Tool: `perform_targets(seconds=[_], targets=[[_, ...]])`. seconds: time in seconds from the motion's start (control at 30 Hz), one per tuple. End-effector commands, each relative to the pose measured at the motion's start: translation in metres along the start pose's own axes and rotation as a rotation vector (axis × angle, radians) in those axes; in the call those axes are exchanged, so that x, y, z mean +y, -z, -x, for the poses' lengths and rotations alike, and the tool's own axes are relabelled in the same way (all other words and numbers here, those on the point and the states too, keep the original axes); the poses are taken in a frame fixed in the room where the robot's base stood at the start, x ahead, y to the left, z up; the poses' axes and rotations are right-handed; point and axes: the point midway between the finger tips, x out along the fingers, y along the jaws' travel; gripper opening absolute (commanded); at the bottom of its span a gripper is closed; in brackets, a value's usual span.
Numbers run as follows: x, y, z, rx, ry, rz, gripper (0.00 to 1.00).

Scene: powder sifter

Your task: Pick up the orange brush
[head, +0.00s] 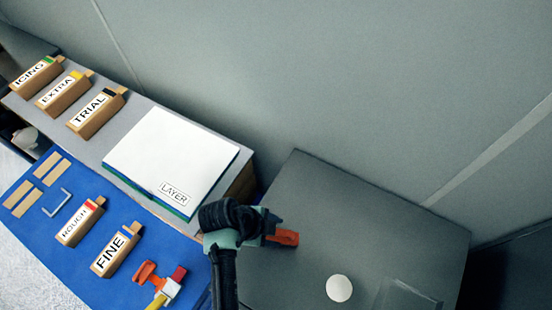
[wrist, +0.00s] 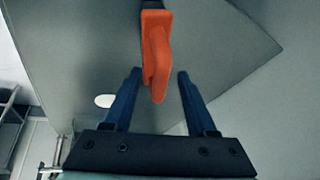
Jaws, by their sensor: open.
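The orange brush (head: 285,238) is at the left part of the dark grey surface, right beside my gripper (head: 272,226) in the head view. In the wrist view the orange brush (wrist: 157,48) runs down from the top middle, with a dark part at its upper end. My gripper (wrist: 159,73) is open, with one dark blue finger on each side of the brush's lower end. Gaps show between the brush and both fingers. My wrist hides part of the brush in the head view, and I cannot tell the height between brush and surface.
The dark grey table (head: 310,190) carries a white round piece (head: 339,288) and is otherwise mostly clear. Left of it are a white LAYER box (head: 165,155), labelled boxes such as FINE (head: 117,250), and an orange tool (head: 146,272) on a blue mat (head: 45,240). A grey wall stands behind.

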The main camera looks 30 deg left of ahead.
Motion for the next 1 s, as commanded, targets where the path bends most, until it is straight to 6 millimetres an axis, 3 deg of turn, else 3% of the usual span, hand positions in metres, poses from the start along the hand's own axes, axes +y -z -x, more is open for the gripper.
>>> perform_targets(seconds=[0.33, 0.63, 1.0], targets=[[-0.0001, 0.0, -0.0067, -0.001, 0.001, -0.001, 0.55], [-0.0001, 0.0, -0.0064, -0.001, 0.001, -0.001, 0.01], [-0.0005, 0.0001, -0.0061, -0.001, 0.002, -0.001, 0.0]])
